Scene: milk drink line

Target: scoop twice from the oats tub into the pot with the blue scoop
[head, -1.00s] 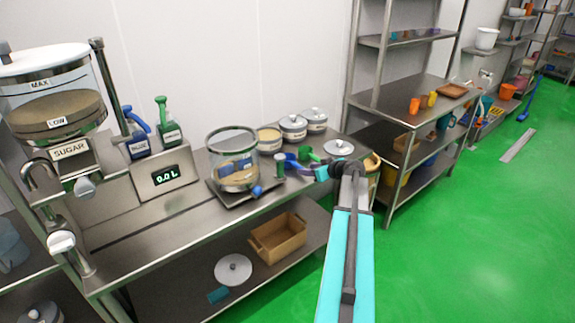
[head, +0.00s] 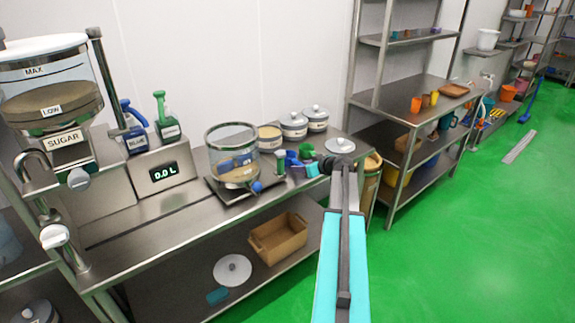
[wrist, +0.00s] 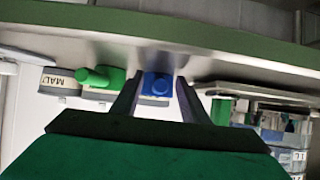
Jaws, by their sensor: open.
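The blue scoop (head: 291,158) is on the counter, right of the pot. In the wrist view its blue end (wrist: 158,84) shows between the two fingers of my gripper (wrist: 160,79), which are apart with gaps on both sides. My gripper also shows in the head view (head: 298,171), low beside the scoop. The clear pot (head: 232,143) stands on a dark plate, with pale brown contents low inside. An open tub with pale contents (head: 269,137) stands behind it; its label is too small to read, so I cannot tell whether it holds oats.
A green scoop (head: 306,152) lies beside the blue one. Two lidded tubs (head: 293,125) (head: 315,119) stand at the back. A loose lid (head: 340,146) is near the right counter end. The sugar dispenser (head: 50,100) and display box (head: 162,174) are left.

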